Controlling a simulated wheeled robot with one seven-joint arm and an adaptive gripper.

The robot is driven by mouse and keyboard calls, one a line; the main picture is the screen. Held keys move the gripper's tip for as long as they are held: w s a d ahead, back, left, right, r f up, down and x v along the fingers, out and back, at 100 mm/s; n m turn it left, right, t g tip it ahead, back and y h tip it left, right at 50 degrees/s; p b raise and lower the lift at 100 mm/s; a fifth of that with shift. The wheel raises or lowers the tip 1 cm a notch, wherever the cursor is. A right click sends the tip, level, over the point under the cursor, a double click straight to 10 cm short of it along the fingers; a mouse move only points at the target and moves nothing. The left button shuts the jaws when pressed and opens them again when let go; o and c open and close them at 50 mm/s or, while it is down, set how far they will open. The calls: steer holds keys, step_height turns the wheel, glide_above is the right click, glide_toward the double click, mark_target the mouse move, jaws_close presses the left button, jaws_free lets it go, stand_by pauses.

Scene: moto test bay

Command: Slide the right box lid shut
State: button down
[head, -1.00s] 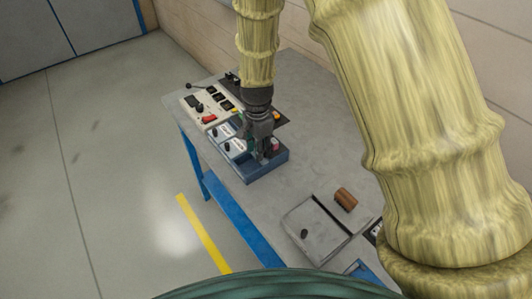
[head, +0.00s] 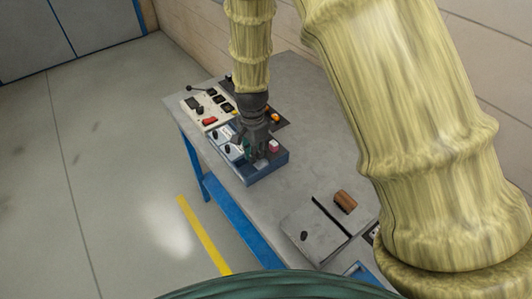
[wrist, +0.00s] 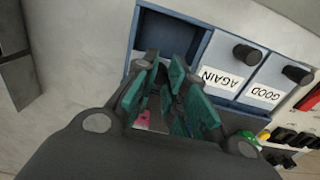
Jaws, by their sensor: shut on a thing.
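The blue box (head: 268,175) sits on the bench in the head view. Its left part carries pale lids with black knobs, and in the wrist view the lid marked AGAIN (wrist: 212,50) and the lid marked GOOD (wrist: 277,75) lie side by side, closed over their parts. An open blue compartment (wrist: 170,37) is left of them. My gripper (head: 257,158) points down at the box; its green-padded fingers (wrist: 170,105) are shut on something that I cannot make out. A pink-red item (head: 273,145) shows beside the gripper, also under the fingers in the wrist view (wrist: 143,117).
A cream control panel (head: 207,107) with switches stands behind the box.

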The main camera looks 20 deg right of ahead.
steer(key=shift+s+a+p, duration=0.3)
steer(key=shift+a, duration=0.5)
steer(key=shift+s+a+p, duration=0.25)
steer(key=shift+s+a, duration=0.05)
steer(key=shift+a, duration=0.5)
steer(key=shift+s+a+p, duration=0.3)
steer(key=shift+a, duration=0.5)
steer(key=c, duration=1.5)
jaws_free()
step_height(320, 180, up, 7)
steer(key=p, duration=0.6)
steer(key=shift+s, duration=0.1)
